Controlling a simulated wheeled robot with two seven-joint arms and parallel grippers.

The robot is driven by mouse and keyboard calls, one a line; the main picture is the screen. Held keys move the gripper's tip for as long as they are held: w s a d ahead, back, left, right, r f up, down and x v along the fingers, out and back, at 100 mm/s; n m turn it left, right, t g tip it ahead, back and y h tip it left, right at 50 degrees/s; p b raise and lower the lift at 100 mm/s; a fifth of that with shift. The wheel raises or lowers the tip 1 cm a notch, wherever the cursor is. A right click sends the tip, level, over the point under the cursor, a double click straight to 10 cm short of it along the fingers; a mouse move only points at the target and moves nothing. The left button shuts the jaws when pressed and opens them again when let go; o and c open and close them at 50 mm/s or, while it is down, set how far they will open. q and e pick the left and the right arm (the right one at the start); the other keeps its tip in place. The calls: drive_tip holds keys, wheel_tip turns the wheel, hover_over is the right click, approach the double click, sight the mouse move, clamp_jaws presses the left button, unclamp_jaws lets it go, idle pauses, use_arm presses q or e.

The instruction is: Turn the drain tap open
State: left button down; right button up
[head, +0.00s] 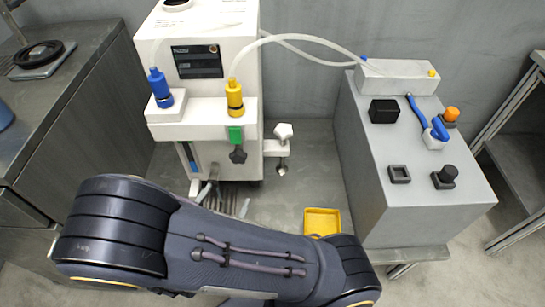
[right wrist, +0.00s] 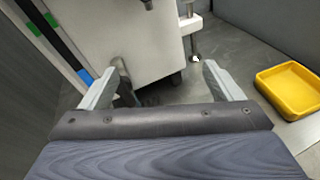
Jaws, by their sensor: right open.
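The white machine (head: 205,65) stands against the back wall. A small grey lever-like part, which looks like the drain tap (head: 213,172), sits low on its front; it also shows in the right wrist view (right wrist: 123,72). It is partly hidden, so how far it is turned I cannot tell. My right gripper (head: 222,192) is below the machine's front, largely hidden behind my arm. In the right wrist view my right gripper (right wrist: 158,68) is open and empty, with the lever just beyond the left finger. I cannot tell whether they touch. My left gripper is out of view.
A dark grey counter (head: 60,120) borders the left. A clamp with a white knob (head: 283,131) juts from the machine's right side.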

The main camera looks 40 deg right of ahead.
drive_tip(key=s+d+r+m+g+y+p, duration=0.3)
drive_tip(key=r+m+p, duration=0.4)
drive_tip(key=r, duration=0.3)
drive_tip(key=s+d+r+m+g+y+p, duration=0.3)
drive_tip(key=s+r+m+g+y+p, duration=0.3)
drive_tip(key=r, duration=0.4)
drive_tip(key=s+m+g+p, duration=0.1)
drive_tip(key=s+m+p, duration=0.1)
drive_tip(key=shift+d+r+m+g+y+p, duration=0.25)
drive_tip(key=shift+m+g+y+p, duration=0.05)
drive_tip(key=shift+g, duration=0.1)
wheel_tip(320, 180, up, 24)
drive_tip(key=s+m+t+y+p, duration=0.2)
drive_tip(key=m+t+y+p, duration=0.4)
drive_tip(key=p, duration=0.8)
drive_tip(key=m+t, duration=0.1)
drive_tip(key=m, duration=0.2)
drive_tip(key=shift+f+m, duration=0.2)
drive_tip(key=shift+m, duration=0.1)
